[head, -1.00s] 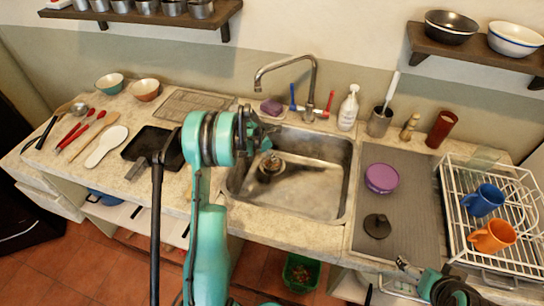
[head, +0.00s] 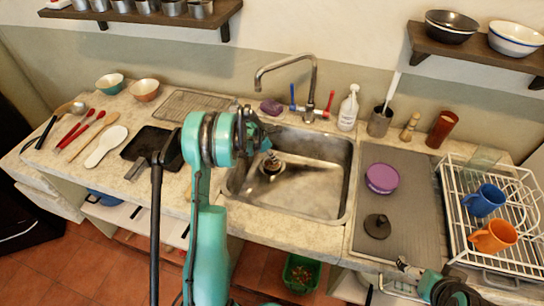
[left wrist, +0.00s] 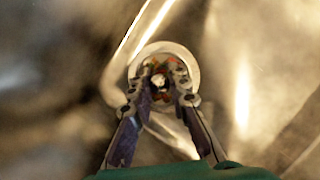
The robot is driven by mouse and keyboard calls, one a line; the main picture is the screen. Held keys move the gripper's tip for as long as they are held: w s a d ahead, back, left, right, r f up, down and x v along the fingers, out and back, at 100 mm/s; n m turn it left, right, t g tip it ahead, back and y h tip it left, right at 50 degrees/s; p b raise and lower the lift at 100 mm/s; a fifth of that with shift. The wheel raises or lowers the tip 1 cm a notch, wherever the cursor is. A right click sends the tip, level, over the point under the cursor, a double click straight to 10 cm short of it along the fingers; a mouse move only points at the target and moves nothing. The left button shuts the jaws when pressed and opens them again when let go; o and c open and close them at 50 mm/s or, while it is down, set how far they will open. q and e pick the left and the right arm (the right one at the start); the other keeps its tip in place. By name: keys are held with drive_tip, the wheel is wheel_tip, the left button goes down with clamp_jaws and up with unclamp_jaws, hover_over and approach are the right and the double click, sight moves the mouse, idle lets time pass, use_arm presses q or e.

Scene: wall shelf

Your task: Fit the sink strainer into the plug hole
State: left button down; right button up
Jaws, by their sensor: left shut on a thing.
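The steel sink (head: 315,190) is set in the counter, with its plug hole (head: 271,170) at the left of the basin floor. In the left wrist view the plug hole shows as a pale ring (left wrist: 185,56) around the fingertips. My left gripper (head: 268,150) reaches down into the sink and is shut on the small strainer (left wrist: 159,82), over the plug hole. The fingers hide most of the strainer, so I cannot tell whether it is seated. My right gripper (head: 408,268) is at the counter's front edge, lower right, its jaws unclear.
A tap (head: 312,85) arches over the sink's back edge. A wire dish rack (head: 500,255) with mugs stands at the right.

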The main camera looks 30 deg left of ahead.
use_arm(q)
drive_tip(key=shift+f+b, duration=0.8)
drive_tip(key=shift+f, duration=0.3)
drive_tip(key=c, duration=1.4)
unclamp_jaws()
drive_tip(key=shift+o, duration=0.2)
drive_tip(key=v, duration=1.2)
